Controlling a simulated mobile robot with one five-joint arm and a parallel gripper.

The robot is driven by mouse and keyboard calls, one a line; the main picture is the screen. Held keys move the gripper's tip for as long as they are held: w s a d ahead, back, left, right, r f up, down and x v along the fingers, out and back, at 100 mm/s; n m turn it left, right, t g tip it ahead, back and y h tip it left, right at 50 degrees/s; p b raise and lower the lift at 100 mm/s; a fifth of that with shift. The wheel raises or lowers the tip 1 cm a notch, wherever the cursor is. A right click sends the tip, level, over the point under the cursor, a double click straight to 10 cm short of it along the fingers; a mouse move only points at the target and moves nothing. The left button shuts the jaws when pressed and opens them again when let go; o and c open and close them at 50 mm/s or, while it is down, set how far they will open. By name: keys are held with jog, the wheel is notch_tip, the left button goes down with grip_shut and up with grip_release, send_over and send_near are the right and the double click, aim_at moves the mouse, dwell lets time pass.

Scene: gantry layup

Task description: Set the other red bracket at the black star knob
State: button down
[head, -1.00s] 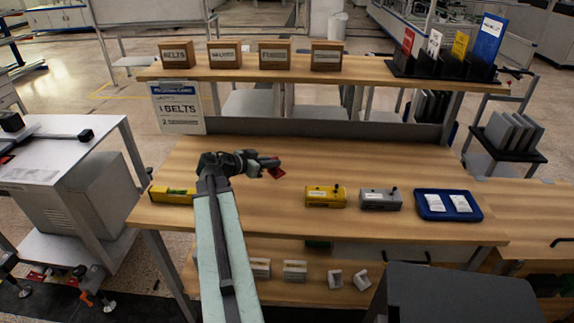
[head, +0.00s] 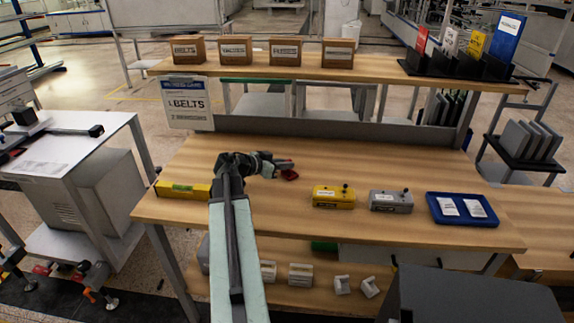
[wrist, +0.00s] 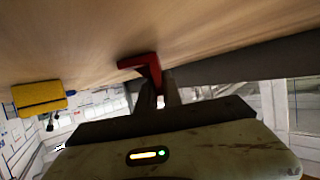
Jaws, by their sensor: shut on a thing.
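My gripper (head: 278,165) is shut on a red bracket (head: 290,175) above the middle of the wooden bench. In the wrist view the L-shaped red bracket (wrist: 151,67) sticks out beyond the dark fingers (wrist: 159,96). The bracket looks apart from the bench top, but the exact gap cannot be told. I cannot make out a clear star knob. Small black knobs show on the yellow box (head: 332,197) and the grey box (head: 390,201). Red and black fittings (head: 44,269) show at the lower left, too small to tell apart. The yellow box also shows in the wrist view (wrist: 38,97).
A yellow level (head: 183,190) lies at the bench's left end, and a blue tray (head: 436,212) with white packets at its right. Cardboard boxes (head: 285,53) stand on the upper shelf. A white side table (head: 75,150) stands left. The bench's back middle is clear.

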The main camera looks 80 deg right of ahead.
jog(key=c, duration=1.5)
grip_release()
jog(key=shift+f, duration=0.1)
